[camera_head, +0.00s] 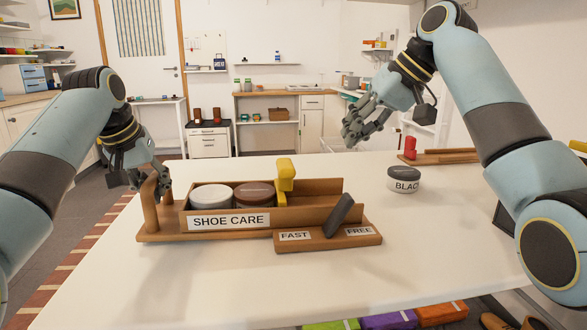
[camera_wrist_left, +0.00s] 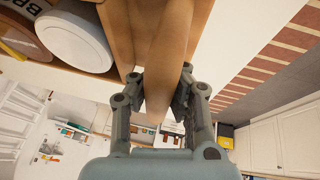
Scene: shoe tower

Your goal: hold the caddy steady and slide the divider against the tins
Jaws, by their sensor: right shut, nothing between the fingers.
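The wooden caddy (camera_head: 175,222), labelled SHOE CARE, stands on the white table. A white-lidded tin (camera_head: 210,194) and a brown-lidded tin (camera_head: 254,191) sit side by side in it. The divider, with its yellow knob (camera_head: 285,170), stands just right of the brown tin; I cannot tell if they touch. A dark lever (camera_head: 339,214) leans right between the FAST and FREE labels. My left gripper (camera_head: 148,183) is at the caddy's left-end handle; the left wrist view shows its fingers (camera_wrist_left: 160,90) closed around the wooden handle (camera_wrist_left: 165,50). My right gripper (camera_head: 362,125) is shut and empty, raised beyond the caddy.
A red object (camera_head: 410,147) and a wooden rack (camera_head: 445,157) are at the back right. Coloured boxes (camera_head: 388,321) lie below the front edge.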

